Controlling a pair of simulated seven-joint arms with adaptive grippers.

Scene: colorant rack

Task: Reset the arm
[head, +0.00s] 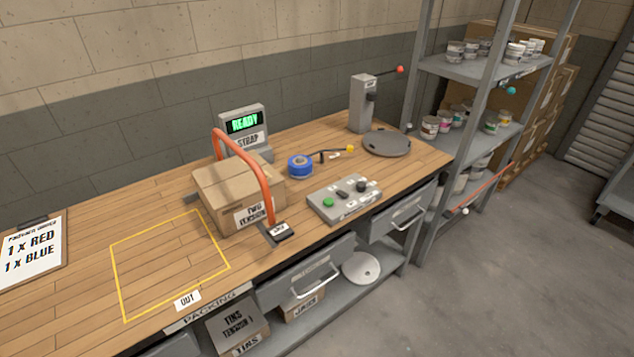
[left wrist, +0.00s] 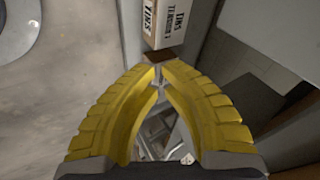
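The orange strap arm (head: 262,168) arches over a closed cardboard box (head: 222,187) on the wooden bench in the head view. Its near end is down at a dark latch block (head: 281,232) beside the box. A strap machine display (head: 243,123) behind the box reads READY. My left gripper (left wrist: 160,70) shows only in the left wrist view. Its yellow fingers lean together at the tips, with nothing seen held between them. It is away from the strap arm. My right gripper is in neither view.
A yellow-outlined OUT area (head: 170,265) on the bench is empty. A grey control box (head: 344,199) with buttons, blue tape (head: 300,165) and a round plate (head: 387,143) stand to the right. A shelf rack (head: 480,68) holds several tins. A TINS box (left wrist: 167,22) shows in the wrist view.

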